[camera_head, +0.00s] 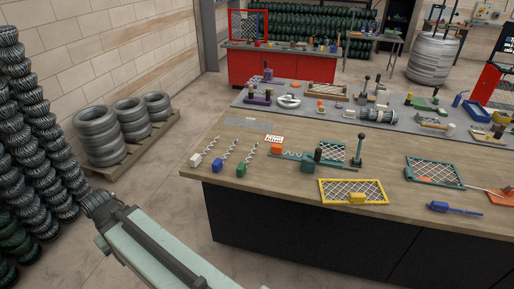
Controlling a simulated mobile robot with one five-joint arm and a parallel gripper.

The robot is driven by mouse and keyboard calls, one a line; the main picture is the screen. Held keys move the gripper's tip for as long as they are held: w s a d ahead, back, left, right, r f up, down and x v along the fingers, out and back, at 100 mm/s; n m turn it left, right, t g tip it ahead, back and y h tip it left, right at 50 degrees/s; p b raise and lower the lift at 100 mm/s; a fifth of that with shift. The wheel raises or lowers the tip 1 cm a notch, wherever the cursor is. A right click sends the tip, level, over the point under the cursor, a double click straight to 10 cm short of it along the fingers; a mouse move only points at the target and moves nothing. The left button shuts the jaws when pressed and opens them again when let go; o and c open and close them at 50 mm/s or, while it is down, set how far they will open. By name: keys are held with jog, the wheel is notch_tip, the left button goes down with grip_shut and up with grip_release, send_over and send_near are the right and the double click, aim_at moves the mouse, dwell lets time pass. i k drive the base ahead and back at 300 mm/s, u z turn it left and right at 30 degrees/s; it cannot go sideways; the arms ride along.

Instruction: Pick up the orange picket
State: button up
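An orange block (277,149) sits on the wooden table, left of a teal fixture; I take it to be the orange picket's end. A short wavy piece shows just right of it, but I cannot tell whether the two are joined. My arm reaches in from the bottom of the picture. Its dark end, my gripper (92,203), is off the table's left side, well apart from the orange block. The fingers are too small and dark to tell whether they are open or shut.
White (196,160), blue (217,166) and green (241,171) blocks with wire spirals lie left of the orange block. A yellow-framed mesh (352,192) lies at the table's front edge. Tyre stacks (99,136) stand at left. Bare wood lies around the spirals.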

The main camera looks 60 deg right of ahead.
aim_at(276, 149)
jog(key=u, duration=0.2)
jog(key=i, duration=1.3)
jog(key=z, duration=0.8)
jog(key=i, duration=0.85)
jog(key=z, duration=0.55)
jog(key=k, duration=0.7)
jog(key=z, duration=0.25)
jog(key=i, duration=0.7)
jog(key=u, duration=0.1)
